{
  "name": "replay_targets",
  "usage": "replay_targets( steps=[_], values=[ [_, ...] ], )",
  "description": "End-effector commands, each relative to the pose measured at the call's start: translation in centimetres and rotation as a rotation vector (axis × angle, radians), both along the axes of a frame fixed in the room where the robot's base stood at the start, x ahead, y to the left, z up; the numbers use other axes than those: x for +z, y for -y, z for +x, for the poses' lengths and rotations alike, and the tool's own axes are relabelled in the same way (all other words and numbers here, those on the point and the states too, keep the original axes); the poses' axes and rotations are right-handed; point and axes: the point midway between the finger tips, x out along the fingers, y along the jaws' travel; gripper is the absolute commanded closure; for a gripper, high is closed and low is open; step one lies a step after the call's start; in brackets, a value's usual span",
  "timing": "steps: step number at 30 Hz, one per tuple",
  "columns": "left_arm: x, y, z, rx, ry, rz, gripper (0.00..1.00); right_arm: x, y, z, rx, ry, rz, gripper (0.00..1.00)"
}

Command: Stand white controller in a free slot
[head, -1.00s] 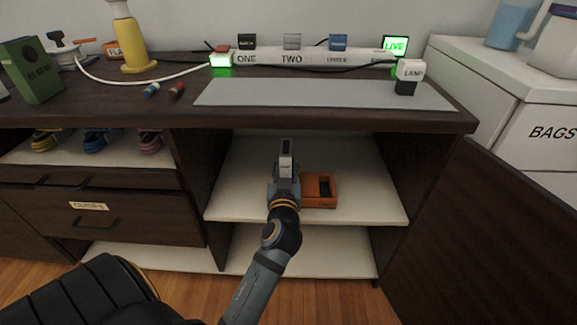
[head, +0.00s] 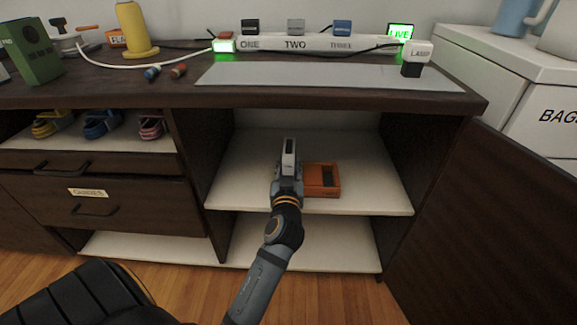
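A small upright object with a pale face and dark sides, which looks like the white controller (head: 289,156), stands at the tip of my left gripper (head: 287,178). The gripper appears shut on its lower end; the fingers are mostly hidden by the wrist. It is in front of the open cabinet's upper shelf (head: 370,188). Just right of the gripper, an orange holder (head: 334,190) sits on that shelf. A dark slot shows in its right part; its left part is partly hidden behind the gripper. My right gripper is not in view.
The dark desktop (head: 300,99) overhangs the shelf. A cabinet divider (head: 205,165) is at left and an open dark door (head: 490,225) at right. A black padded seat (head: 85,295) is at lower left. The shelf right of the holder is clear.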

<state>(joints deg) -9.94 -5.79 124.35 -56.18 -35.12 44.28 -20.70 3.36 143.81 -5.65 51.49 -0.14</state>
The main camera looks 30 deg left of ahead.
Motion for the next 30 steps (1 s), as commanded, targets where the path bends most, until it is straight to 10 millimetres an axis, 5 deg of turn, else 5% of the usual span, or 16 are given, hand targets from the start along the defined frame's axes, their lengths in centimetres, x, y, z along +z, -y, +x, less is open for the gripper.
replay_targets(
  steps=[5, 15, 30],
  values=[
    [0.0, 0.0, 0.0, 0.000, 0.001, 0.000, 0.46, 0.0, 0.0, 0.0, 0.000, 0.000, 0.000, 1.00],
    [0.4, 0.0, 0.0, 0.001, 0.000, -0.001, 0.46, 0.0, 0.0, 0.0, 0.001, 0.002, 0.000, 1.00],
    [9.4, 0.0, 0.0, 0.001, 0.002, -0.002, 0.46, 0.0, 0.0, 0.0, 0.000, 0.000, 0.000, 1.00]
  ],
)
